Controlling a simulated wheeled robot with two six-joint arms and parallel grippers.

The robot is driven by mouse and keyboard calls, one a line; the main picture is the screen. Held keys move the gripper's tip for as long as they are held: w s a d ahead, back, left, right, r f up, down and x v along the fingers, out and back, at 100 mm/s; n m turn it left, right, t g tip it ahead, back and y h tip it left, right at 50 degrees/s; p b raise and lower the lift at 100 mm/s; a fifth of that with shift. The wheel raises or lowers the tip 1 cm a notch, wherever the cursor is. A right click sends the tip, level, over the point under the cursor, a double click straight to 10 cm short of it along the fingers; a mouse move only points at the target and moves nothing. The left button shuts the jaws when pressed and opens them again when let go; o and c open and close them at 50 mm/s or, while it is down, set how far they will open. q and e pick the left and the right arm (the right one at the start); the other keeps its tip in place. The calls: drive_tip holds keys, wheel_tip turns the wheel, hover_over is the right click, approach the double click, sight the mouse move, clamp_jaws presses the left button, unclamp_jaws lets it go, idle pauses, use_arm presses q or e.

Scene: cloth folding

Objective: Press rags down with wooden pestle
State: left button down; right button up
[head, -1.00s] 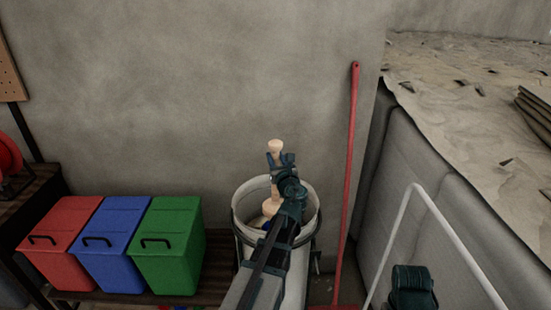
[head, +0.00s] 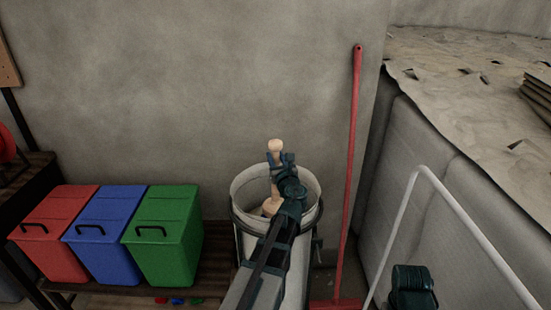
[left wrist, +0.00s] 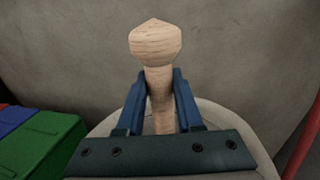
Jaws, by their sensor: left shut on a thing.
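My left gripper (head: 276,162) is shut on the light wooden pestle (head: 275,146), over the mouth of a white bucket (head: 246,185). The pestle stands nearly upright, its knob above the fingers and its wide lower end inside the bucket. In the left wrist view the two blue fingers (left wrist: 159,95) grip the pestle's shaft below its knob (left wrist: 156,43). No rags can be made out; my arm and gripper hide most of the bucket's inside. My right gripper is not clearly in view.
Red (head: 58,225), blue (head: 108,222) and green (head: 165,235) lidded bins stand on a low wooden shelf (head: 215,262) left of the bucket. A red long-handled tool (head: 352,150) leans on the wall to its right. A white bent pipe (head: 400,225) and a grey block (head: 450,180) are further right.

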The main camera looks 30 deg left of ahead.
use_arm(q)
drive_tip(key=shift+f+b, duration=5)
drive_tip(key=shift+r, duration=0.15)
wheel_tip(320, 180, up, 26)
drive_tip(key=p, duration=2.5)
drive_tip(key=shift+f+p, duration=0.25)
drive_tip(key=shift+p, duration=0.1)
drive_tip(key=shift+f, duration=0.1)
